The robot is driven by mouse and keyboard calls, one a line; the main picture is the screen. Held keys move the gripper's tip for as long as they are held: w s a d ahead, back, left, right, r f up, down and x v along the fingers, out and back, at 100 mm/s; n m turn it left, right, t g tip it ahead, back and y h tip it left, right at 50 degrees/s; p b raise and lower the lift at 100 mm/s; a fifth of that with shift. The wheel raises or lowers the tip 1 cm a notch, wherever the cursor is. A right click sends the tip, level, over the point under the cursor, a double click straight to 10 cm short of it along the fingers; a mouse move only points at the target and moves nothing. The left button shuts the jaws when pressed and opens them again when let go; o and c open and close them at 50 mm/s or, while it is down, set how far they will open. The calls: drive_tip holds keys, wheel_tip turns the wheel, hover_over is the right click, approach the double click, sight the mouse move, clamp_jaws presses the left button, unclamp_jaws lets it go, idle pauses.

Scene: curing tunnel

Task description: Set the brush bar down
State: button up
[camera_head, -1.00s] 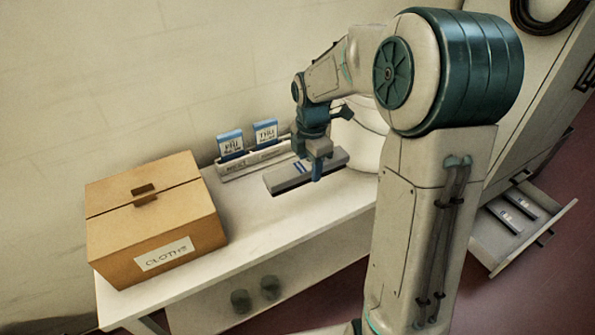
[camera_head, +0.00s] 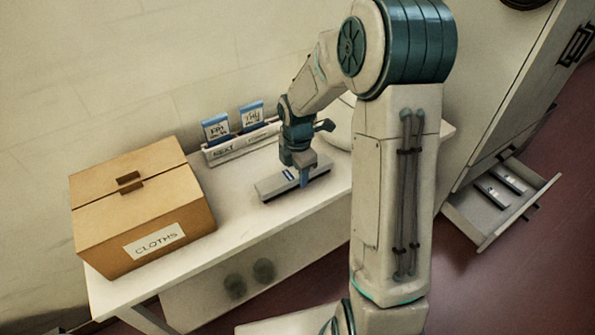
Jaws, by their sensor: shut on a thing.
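The brush bar (camera_head: 271,186) is a long grey bar with a small blue label. It is low over the white bench top, just in front of the card holder; I cannot tell whether it touches the surface. My gripper (camera_head: 303,180) is shut on the bar, right of its middle, and points down. The fingers hide part of the bar.
A cardboard box marked CLOTHS (camera_head: 140,205) stands on the left of the white bench (camera_head: 232,228). A card holder (camera_head: 240,145) with two blue-topped cards is behind the bar. An open drawer (camera_head: 505,200) holding similar bars is at right. Bare bench lies between box and bar.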

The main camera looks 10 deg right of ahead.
drive_tip(key=o, duration=1.2)
drive_tip(key=shift+f, duration=0.15)
drive_tip(key=shift+c, duration=0.2)
wheel_tip(320, 180, up, 12)
drive_tip(key=s+r+m+t, duration=0.1)
drive_tip(key=s+r+m, duration=0.1)
drive_tip(key=s+m, duration=0.8)
drive_tip(key=s+r+m+t, duration=0.1)
drive_tip(key=s+r+m, duration=0.2)
drive_tip(key=s+m, duration=0.7)
drive_tip(key=shift+s+d+m+t+p, duration=0.15)
drive_tip(key=shift+d+m+t+p, duration=0.25)
drive_tip(key=shift+m, duration=0.5)
drive_tip(key=shift+a, duration=0.1)
